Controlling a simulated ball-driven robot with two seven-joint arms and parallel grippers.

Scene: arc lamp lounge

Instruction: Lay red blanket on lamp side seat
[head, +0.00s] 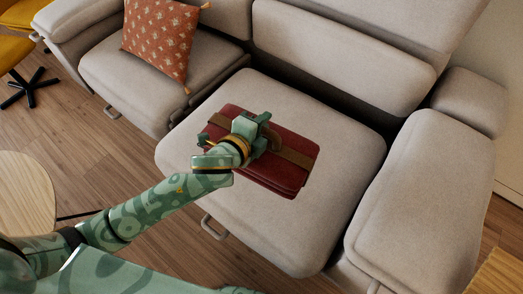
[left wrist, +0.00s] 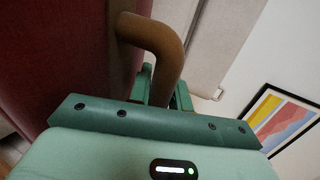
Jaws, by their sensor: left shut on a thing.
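The red blanket (head: 292,172) is a folded bundle with a brown strap and a brown loop handle, over the right-hand seat cushion (head: 335,235) of the beige sofa. My left gripper (head: 262,131) is above the bundle, shut on its handle. In the left wrist view, the brown handle (left wrist: 158,42) runs between my green fingers, with the red blanket (left wrist: 65,55) beside it at left. I cannot tell whether the bundle rests on the cushion or hangs just above it. No lamp shows in these views. My right gripper is not in view.
A patterned orange cushion (head: 160,40) stands on the left sofa seat (head: 125,85). A padded armrest (head: 425,200) flanks the right seat. A pale round wooden table (head: 22,190) and a yellow chair (head: 12,48) are at left. A framed picture (left wrist: 287,115) shows in the left wrist view.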

